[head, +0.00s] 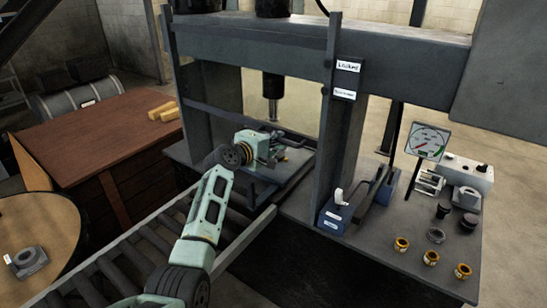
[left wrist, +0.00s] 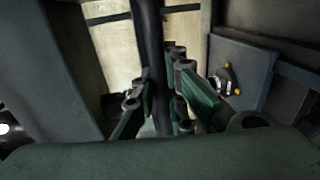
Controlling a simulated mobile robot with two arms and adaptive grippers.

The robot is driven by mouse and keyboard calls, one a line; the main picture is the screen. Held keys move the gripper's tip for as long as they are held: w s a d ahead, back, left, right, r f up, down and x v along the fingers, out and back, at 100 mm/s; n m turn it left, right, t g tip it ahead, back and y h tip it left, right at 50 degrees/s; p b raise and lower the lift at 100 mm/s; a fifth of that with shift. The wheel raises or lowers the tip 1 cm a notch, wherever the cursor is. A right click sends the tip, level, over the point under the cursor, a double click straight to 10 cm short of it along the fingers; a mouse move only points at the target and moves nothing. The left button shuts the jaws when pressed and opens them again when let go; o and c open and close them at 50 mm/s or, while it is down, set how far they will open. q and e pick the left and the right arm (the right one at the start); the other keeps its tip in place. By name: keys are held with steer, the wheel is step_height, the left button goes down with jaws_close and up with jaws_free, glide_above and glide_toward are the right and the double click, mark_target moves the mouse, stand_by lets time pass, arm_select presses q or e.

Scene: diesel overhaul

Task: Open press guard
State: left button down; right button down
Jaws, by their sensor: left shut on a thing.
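The press (head: 345,135) is a dark steel frame with a ram (head: 273,88) hanging over its bed. A dark bar of the press guard (head: 215,114) crosses the front opening between the uprights. My left gripper (head: 272,147) is at this bar, in front of the opening. In the left wrist view, the dark bar (left wrist: 150,45) runs between the green fingers of my left gripper (left wrist: 158,100), which is shut on it. The fingers hide part of the bar. My right gripper is not in view.
A roller conveyor (head: 140,243) leads up to the press from the lower left. A pressure gauge (head: 428,141), a blue hand pump (head: 337,214) and several brass bushings (head: 402,244) stand on the right bench. A brown wooden cabinet (head: 95,137) stands at left.

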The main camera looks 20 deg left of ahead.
arm_select(q)
steer(key=shift+r, duration=1.05)
steer(key=shift+r+p, duration=0.1)
steer(key=shift+p, duration=0.2)
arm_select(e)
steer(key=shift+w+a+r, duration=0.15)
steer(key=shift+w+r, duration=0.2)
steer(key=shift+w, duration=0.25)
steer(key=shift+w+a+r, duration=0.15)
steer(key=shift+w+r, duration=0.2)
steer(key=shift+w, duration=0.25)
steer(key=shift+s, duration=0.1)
arm_select(q)
steer(key=c, duration=1.8)
jaws_free()
steer(key=shift+o, duration=0.2)
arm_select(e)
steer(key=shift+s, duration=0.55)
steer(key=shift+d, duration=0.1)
